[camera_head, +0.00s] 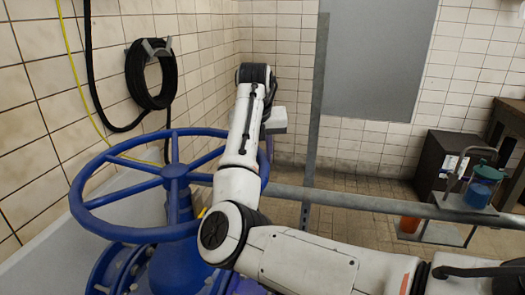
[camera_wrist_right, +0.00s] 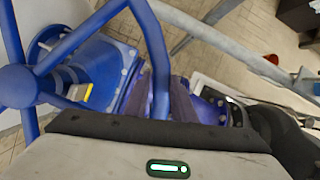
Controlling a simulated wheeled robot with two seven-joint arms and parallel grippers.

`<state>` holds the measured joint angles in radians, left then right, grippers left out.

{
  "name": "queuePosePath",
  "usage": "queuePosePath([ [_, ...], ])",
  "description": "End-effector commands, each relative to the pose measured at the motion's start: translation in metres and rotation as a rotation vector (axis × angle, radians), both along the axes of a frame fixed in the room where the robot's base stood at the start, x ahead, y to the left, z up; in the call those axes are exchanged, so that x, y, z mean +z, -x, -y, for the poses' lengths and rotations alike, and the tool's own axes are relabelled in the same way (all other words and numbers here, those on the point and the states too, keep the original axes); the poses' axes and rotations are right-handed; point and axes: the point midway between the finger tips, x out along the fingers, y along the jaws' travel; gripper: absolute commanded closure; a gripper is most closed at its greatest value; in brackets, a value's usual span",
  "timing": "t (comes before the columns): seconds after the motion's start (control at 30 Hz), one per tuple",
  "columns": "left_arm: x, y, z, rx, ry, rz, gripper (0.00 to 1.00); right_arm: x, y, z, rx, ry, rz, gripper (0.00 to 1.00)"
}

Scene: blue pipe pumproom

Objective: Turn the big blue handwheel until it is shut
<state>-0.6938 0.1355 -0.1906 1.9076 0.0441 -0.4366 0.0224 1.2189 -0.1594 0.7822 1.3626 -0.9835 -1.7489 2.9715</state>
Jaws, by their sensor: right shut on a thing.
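The big blue handwheel (camera_head: 175,172) lies nearly level at the left of the head view, with spokes running from its hub to a round rim. It also shows in the wrist view (camera_wrist_right: 17,87), hub at the left edge. My right arm crosses in front of the wheel's right side. My right gripper (camera_wrist_right: 163,95) is shut on the rim, which passes between its fingers. In the head view the grip is mostly hidden behind my own arm. My left gripper is in neither view.
Below the wheel is the blue valve body (camera_head: 180,265) with bolted flanges. A grey rail (camera_head: 350,203) and an upright post (camera_head: 316,110) stand to the right. A black hose coil (camera_head: 150,75) hangs on the tiled wall. A dark cabinet (camera_head: 440,160) stands at the far right.

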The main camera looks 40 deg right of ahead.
Motion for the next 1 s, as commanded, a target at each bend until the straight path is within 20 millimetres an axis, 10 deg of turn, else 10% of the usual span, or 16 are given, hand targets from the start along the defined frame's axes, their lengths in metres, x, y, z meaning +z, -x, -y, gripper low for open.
queuePosePath([
  [0.6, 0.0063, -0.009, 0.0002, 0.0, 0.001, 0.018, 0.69, -0.0029, -0.0014, -0.0061, -0.048, -0.003, -0.011, 1.0],
  [0.63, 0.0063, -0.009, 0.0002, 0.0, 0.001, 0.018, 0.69, -0.003, -0.0014, -0.0061, -0.049, -0.003, -0.011, 0.73],
  [0.7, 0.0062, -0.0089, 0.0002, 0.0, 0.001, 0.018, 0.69, -0.0028, -0.0017, -0.0061, -0.048, -0.003, -0.011, 0.61],
  [1.0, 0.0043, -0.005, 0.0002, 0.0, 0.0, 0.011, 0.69, -0.0001, -0.0032, -0.0057, -0.043, 0.001, -0.004, 0.58],
])
